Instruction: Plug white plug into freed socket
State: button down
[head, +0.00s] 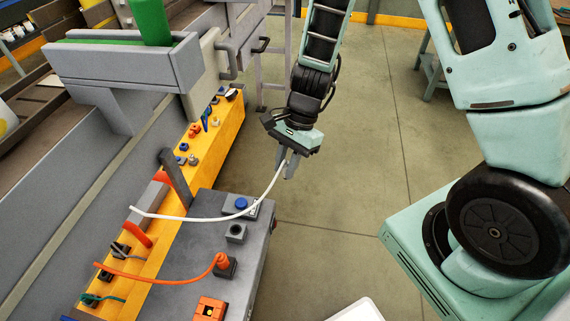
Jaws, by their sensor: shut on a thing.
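My gripper (287,172) hangs over the floor, just beyond the upper right corner of the grey cabinet. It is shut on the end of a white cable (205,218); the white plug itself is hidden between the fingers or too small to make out. The cable droops over the cabinet and runs to the yellow panel side at left. An empty-looking grey square socket (236,232) sits on the cabinet top, below and left of my gripper and apart from it. An orange plug (222,262) stands in a dark socket nearer the front, with an orange cable (165,280) running left.
The grey cabinet top (207,250) also bears a blue button (241,203) and an orange box with a yellow button (209,311). A dark upright lever (175,178) rises by the yellow panel (222,135), which carries several knobs.

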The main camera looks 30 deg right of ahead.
jog(key=shift+s+a+r+p, duration=0.25)
jog(key=shift+s+a, duration=0.7)
jog(key=shift+a, duration=1.45)
jog(key=shift+s+a+r+p, duration=0.15)
jog(key=shift+s+a, duration=0.85)
jog(key=shift+a, duration=1.4)
jog(key=shift+s+a+r+p, duration=0.25)
jog(key=shift+s+a, duration=0.7)
jog(key=shift+a, duration=1.45)
